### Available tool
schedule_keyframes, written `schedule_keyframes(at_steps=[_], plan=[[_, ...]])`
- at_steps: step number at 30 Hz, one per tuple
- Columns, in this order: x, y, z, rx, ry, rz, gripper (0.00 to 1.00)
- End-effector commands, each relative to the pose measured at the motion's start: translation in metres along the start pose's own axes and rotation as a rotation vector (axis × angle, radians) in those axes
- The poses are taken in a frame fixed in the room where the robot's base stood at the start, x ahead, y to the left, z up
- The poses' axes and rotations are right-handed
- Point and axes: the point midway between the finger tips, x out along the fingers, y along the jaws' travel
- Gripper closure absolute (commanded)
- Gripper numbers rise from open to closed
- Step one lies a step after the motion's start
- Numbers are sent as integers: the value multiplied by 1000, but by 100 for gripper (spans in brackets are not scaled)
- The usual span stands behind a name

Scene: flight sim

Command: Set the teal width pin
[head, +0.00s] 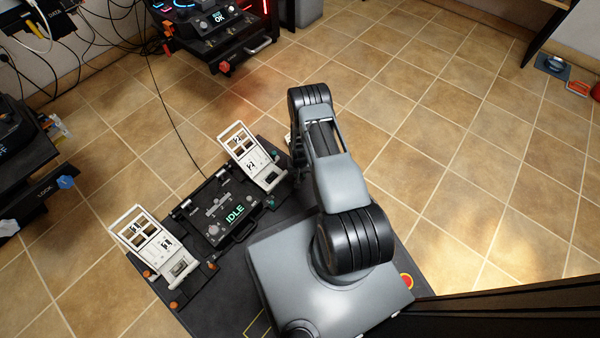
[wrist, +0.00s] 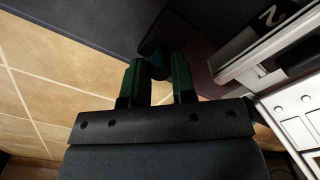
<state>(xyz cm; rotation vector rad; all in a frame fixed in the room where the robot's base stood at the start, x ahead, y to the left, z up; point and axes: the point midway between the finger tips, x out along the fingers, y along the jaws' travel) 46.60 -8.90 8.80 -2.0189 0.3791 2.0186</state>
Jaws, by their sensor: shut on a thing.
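In the wrist view my gripper (wrist: 158,79) has its two green-edged fingers shut on a dark teal knob, the teal width pin (wrist: 157,64). The pin is in shadow, beside the white unit marked 2 (wrist: 285,40), at the dark deck's edge. I cannot tell how deep the pin sits. In the head view my arm hides the gripper. The white unit marked 2 (head: 255,160) shows there left of my arm, with a small teal knob (head: 270,203) near its base.
A white unit marked 1 (head: 150,246) with orange knobs stands at the left of the deck. A black panel reading IDLE (head: 222,212) lies between the units. Another console reading OK (head: 215,25) stands at the back. Tiled floor to the right is mostly clear.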

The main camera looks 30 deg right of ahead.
Motion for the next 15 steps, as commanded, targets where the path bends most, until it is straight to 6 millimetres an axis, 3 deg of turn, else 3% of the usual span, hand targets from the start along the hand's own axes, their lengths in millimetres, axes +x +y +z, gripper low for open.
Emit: schedule_keyframes(at_steps=[8, 15], plan=[[-1, -1, 0, -1, 0, 0, 100], [-30, -1, 0, -2, 0, 0, 100]])
